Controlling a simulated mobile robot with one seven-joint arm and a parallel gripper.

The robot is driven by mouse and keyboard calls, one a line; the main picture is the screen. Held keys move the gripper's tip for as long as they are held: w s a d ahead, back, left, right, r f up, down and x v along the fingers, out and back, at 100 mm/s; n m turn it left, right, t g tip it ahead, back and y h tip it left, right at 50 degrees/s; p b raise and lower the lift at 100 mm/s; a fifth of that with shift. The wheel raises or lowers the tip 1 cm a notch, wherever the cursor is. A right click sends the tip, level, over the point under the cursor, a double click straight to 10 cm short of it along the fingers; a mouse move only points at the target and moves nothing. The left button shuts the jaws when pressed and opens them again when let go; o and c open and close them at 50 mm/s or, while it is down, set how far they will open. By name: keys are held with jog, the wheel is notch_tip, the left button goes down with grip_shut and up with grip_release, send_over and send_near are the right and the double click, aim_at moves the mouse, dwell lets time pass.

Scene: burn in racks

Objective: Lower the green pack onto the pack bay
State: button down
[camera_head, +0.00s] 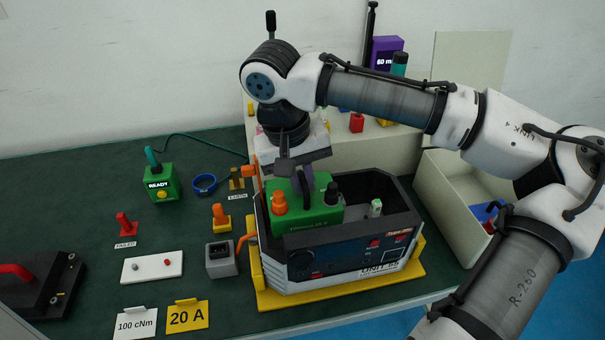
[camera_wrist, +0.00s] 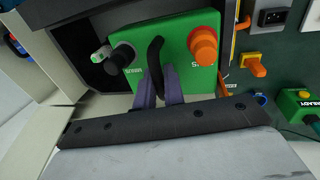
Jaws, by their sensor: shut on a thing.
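The green pack (camera_head: 310,214) has an orange terminal, a black terminal and a black handle on top. It sits at the left part of the open-topped unit (camera_head: 345,262), partly inside its dark walls. My gripper (camera_head: 301,183) is above the pack, shut on its black handle. In the wrist view the purple-grey fingers of my gripper (camera_wrist: 160,92) close around the handle of the green pack (camera_wrist: 178,58). The pack bay floor beneath the pack is hidden, so I cannot tell whether the pack touches it. A small green-and-white part (camera_head: 376,207) stands inside the unit, right of the pack.
The unit rests on a yellow base (camera_head: 340,292). A green READY box (camera_head: 161,183), blue ring (camera_head: 204,183), grey socket block (camera_head: 221,259) and 20 A card (camera_head: 187,315) lie left. A cream bin (camera_head: 455,215) stands right. An orange connector (camera_head: 248,240) is close to the unit's left wall.

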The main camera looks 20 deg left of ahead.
jog(key=shift+f+b, duration=2.1)
jog(key=shift+f, duration=1.75)
jog(key=shift+f+p, duration=0.4)
jog(key=shift+f, duration=0.1)
jog(key=c, duration=1.4)
grip_release()
jog(key=shift+s+f, duration=0.1)
jog(key=r, duration=0.4)
jog(key=s+a+r, duration=0.1)
jog(key=r, duration=0.4)
jog(key=a+r, duration=0.1)
jog(key=r, duration=0.3)
jog(key=shift+s+a+r, duration=0.1)
jog(key=shift+s+r, duration=0.1)
jog(key=shift+r, duration=0.15)
